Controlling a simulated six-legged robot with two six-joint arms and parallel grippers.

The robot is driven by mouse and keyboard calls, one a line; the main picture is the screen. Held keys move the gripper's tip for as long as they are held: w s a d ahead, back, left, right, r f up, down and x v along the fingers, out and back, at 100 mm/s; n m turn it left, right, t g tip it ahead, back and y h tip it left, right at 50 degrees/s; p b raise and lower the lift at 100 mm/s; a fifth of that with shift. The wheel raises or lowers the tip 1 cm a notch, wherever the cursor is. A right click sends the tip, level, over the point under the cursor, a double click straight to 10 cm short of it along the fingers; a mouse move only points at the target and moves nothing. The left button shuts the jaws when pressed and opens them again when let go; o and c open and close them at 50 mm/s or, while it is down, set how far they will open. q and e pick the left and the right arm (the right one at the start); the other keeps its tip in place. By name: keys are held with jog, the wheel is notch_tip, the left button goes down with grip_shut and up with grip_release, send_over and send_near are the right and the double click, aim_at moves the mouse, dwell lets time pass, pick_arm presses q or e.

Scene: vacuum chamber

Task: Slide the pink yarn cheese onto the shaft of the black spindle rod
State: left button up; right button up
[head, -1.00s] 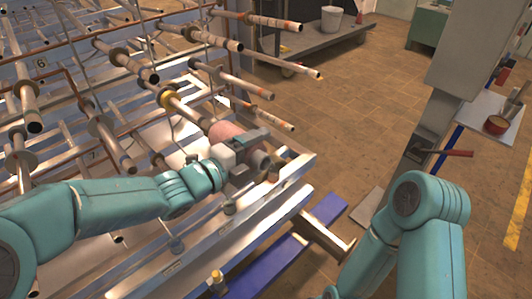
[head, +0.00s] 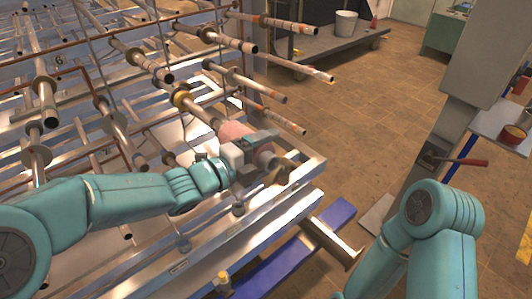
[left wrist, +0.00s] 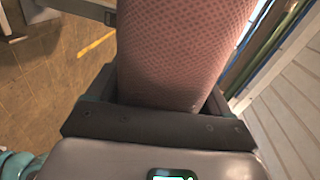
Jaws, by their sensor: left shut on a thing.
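The pink yarn cheese (head: 234,131) is in front of the rack at the centre of the head view, and it fills the top middle of the left wrist view (left wrist: 180,45). My left gripper (head: 254,146) is shut on it. A spindle rod with a yellow collar (head: 181,98) points out of the rack toward the cheese, roughly in line with it. The rod's shaft (head: 204,114) runs up to the cheese's rack-side end. I cannot tell whether its tip is inside the cheese or just behind it. No rod stands out clearly as black. My right gripper is out of view.
Several other rods, such as one ending beside the cheese (head: 297,129), jut from the rack. A metal frame rail (head: 290,190) and a blue beam (head: 300,245) lie below. A grey pillar (head: 455,110) stands right. The tiled floor (head: 345,140) between is clear.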

pick_arm(q)
jog(key=shift+b, duration=0.55)
dwell(0.9)
jog(key=shift+w+a, duration=0.15)
jog(key=shift+w+a+f+p, duration=0.1)
jog(key=shift+w+a+p, duration=0.6)
jog(key=shift+w, duration=0.25)
jog(key=shift+w+a+f+p, duration=0.1)
jog(key=shift+w+a+p, duration=0.5)
jog(key=shift+w, duration=0.3)
jog(key=shift+b, duration=0.75)
dwell(0.9)
jog(key=shift+w+a, duration=0.1)
jog(key=shift+w+a+f+p, duration=0.1)
jog(key=shift+w+a+p, duration=0.65)
jog(key=shift+w, duration=0.2)
jog(key=shift+w+a+f+p, duration=0.1)
jog(key=shift+w+a+p, duration=0.6)
jog(key=shift+w, duration=0.35)
